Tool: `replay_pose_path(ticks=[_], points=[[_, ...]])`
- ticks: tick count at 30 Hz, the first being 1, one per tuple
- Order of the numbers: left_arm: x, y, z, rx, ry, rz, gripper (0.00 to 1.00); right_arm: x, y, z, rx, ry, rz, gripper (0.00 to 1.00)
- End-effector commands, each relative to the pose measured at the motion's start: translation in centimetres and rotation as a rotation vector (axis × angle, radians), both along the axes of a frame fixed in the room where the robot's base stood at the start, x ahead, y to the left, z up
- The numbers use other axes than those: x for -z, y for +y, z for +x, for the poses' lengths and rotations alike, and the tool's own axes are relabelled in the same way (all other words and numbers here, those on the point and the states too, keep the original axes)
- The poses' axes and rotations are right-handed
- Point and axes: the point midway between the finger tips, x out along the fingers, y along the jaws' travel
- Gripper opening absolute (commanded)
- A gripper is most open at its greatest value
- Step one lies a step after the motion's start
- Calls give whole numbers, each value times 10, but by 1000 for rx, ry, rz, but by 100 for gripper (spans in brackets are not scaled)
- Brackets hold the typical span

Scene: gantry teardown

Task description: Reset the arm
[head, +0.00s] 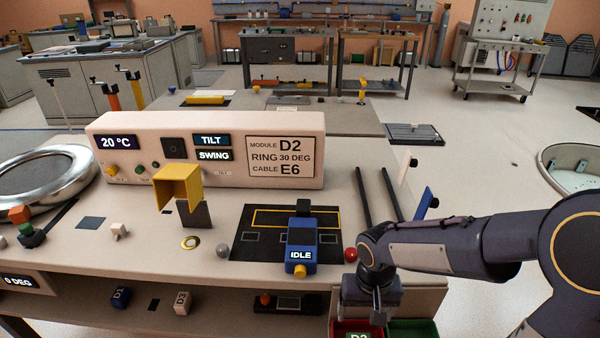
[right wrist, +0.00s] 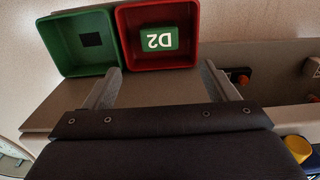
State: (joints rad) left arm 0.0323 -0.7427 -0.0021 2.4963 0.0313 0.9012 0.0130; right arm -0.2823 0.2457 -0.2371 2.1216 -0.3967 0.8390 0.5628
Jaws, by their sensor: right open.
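My right gripper (head: 372,312) points down over the bench's front edge, above the red bin. In the right wrist view its two fingers (right wrist: 162,85) are apart with nothing between them. A green block marked D2 (right wrist: 160,40) lies in the red bin (right wrist: 128,55), beyond the fingertips. A blue unit reading IDLE (head: 301,240) sits on a black mat (head: 250,256). The console (head: 225,178) shows 20 °C, TILT, SWING, module D2, ring 30 DEG and cable E6. A metal ring (head: 85,180) lies at the left. My left gripper is out of view.
A green bin (right wrist: 60,58) stands beside the red one. A yellow hood (head: 178,185), a red ball (head: 351,254) and a grey ball (head: 222,250) are on the bench. Blocks D1 (head: 121,297) and D3 (head: 182,303) lie on the lower shelf. A display (head: 20,282) reads 0 DEG.

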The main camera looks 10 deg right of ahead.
Motion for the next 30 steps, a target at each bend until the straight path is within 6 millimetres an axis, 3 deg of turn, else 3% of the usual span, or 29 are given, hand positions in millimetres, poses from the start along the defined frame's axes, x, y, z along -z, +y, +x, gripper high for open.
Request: replay_pose_path(ticks=[5, 12, 16, 21, 30], points=[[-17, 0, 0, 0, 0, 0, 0, -37, -3, -13, 8, -46, 64, 80], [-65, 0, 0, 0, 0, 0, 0, -140, -4, -67, -12, -246, 240, 80], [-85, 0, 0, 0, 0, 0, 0, -180, 1, -96, -40, -367, 289, 80], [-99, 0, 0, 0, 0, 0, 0, -204, 8, -119, -72, -475, 307, 80], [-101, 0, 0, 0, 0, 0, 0, -209, 11, -125, -84, -510, 308, 80]])
